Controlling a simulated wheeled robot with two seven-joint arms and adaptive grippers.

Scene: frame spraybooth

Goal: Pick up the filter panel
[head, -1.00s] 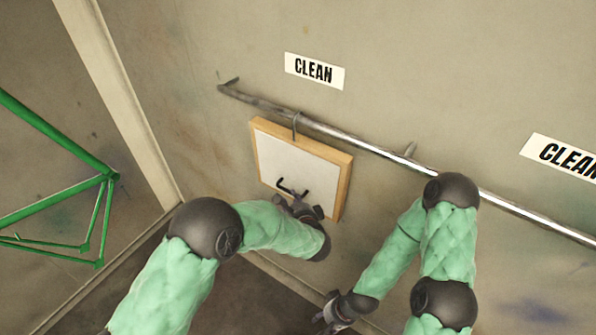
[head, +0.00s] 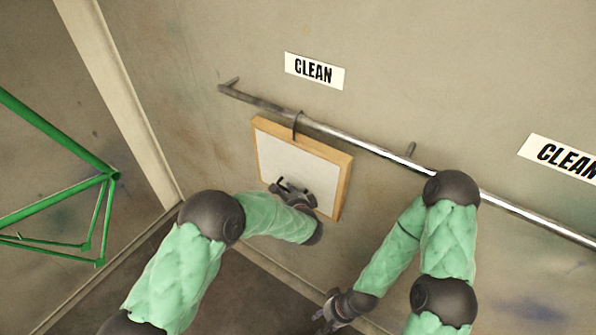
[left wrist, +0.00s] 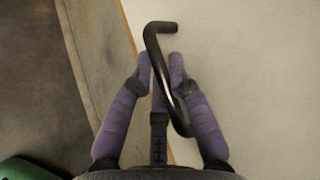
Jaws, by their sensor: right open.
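The filter panel (head: 295,155) is a pale square sheet in a wooden frame, hanging by a hook on the wall rail. Its black bar handle (left wrist: 163,65) crosses the fingers in the left wrist view. My left gripper (head: 287,187) is at the lower part of the panel, at the handle. Its purple fingers (left wrist: 161,62) are close together with the handle between or just in front of them. I cannot tell whether they grip it. My right gripper (head: 322,314) is open and empty, low near the wall, away from the panel.
A metal rail (head: 365,143) on brackets runs along the wall above the panel. "CLEAN" signs (head: 314,71) are on the wall. A green tubular frame (head: 60,140) is at the left. The wall right of the panel is clear below the rail.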

